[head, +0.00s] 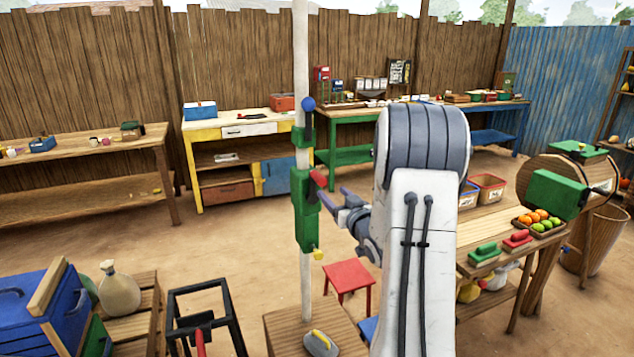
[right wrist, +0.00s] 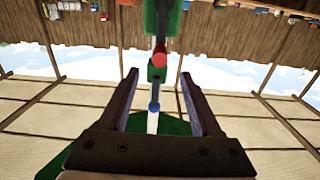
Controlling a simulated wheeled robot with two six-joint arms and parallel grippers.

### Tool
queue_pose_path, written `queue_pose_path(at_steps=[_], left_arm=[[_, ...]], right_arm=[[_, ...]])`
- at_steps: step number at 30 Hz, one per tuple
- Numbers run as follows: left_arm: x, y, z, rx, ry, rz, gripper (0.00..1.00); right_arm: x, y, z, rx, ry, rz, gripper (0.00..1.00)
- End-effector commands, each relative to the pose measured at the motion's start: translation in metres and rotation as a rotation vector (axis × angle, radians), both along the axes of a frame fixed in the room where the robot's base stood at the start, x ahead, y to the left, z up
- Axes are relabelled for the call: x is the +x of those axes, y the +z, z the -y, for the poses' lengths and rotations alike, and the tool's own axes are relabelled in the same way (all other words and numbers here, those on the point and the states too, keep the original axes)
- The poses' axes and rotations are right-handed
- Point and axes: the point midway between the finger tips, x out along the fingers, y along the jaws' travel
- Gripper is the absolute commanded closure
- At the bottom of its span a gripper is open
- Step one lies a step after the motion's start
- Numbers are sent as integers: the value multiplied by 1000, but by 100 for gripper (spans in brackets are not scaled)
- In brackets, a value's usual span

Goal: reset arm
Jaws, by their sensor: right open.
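My right gripper (head: 330,197) is open and empty, to the right of a white upright pole (head: 304,80), its fingers pointing toward it. The pole carries a green block (head: 305,212) with a red knob (head: 319,180) and a blue ball (head: 308,103) above. In the right wrist view, which looks upside down, the two dark fingers of the right gripper (right wrist: 158,76) stand wide apart. The red knob (right wrist: 160,59) and green parts show between and beyond them; contact cannot be told. My white right arm hides part of the scene behind it. My left gripper is not in view.
A wooden stand (head: 285,328) at the pole's foot holds a grey and yellow object (head: 321,343). A red stool (head: 348,275) stands behind. A wooden bench (head: 492,228) with fruit and green and red blocks is at right. A blue crate (head: 35,310) is at lower left. Open floor lies between.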

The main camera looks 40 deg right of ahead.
Motion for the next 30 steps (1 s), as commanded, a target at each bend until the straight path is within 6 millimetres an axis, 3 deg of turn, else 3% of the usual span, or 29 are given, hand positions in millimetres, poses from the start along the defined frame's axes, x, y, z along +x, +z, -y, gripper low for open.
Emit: queue_pose_path(at_steps=[15,19,23,25,28,30], left_arm=[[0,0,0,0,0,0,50],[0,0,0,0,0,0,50],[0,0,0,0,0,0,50],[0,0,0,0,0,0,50],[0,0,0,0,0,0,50],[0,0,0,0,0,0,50]], right_arm=[[-1,0,-1,0,0,0,35],[7,-1,-17,2,16,-37,35],[27,-11,-77,7,70,-177,35],[31,-20,-125,10,114,-292,35],[20,-36,-199,9,185,-475,35],[-1,-47,-247,3,241,-606,35]])
